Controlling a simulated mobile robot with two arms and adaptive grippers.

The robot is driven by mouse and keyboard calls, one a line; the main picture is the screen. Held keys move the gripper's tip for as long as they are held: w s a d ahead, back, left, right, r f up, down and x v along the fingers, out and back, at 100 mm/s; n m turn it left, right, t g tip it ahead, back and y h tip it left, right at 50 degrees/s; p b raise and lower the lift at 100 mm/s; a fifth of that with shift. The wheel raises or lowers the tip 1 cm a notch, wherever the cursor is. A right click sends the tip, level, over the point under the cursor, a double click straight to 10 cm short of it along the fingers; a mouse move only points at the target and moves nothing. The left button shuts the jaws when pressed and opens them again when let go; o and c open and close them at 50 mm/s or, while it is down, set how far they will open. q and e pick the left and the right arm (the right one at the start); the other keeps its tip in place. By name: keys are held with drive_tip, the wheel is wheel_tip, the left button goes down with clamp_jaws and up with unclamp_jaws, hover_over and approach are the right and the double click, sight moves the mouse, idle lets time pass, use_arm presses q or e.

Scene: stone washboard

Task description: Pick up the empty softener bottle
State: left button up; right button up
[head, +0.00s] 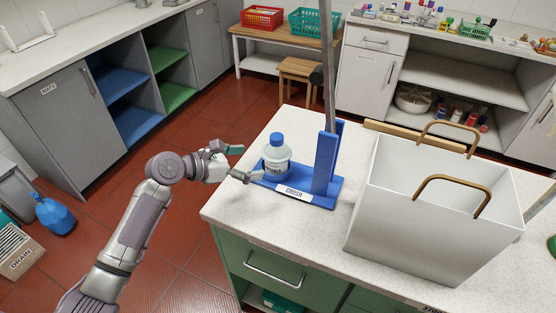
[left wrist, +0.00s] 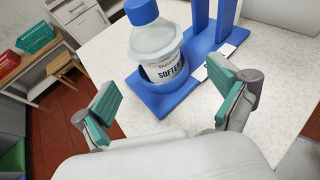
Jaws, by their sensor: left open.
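The softener bottle (head: 277,159) is white with a blue cap and stands upright on the blue base of the crusher (head: 328,165) on the counter. In the left wrist view the bottle (left wrist: 153,50) stands just beyond the fingertips, its label partly reading "SOFTE". Whether it is empty cannot be seen. My left gripper (head: 243,163) is open beside the bottle, to its left in the head view. In the left wrist view the two teal-padded fingers of the gripper (left wrist: 165,95) are spread wide with nothing between them. My right gripper is not in view.
A large white bin (head: 415,215) with brown handles stands to the right of the crusher. The crusher's upright and long lever (head: 328,80) rise just right of the bottle. The speckled white countertop (head: 240,207) is clear in front.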

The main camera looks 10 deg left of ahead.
sight(267, 159)
use_arm(q)
drive_tip(key=x, duration=0.3)
drive_tip(key=shift+w+d, duration=0.1)
drive_tip(key=shift+d, duration=0.05)
drive_tip(key=shift+x, duration=0.9)
drive_tip(key=x, duration=0.4)
drive_tip(key=shift+w+p, duration=0.2)
drive_tip(key=shift+p, duration=0.2)
drive_tip(key=shift+c, duration=1.8)
drive_tip(key=c, duration=0.5)
drive_tip(key=shift+c, duration=1.1)
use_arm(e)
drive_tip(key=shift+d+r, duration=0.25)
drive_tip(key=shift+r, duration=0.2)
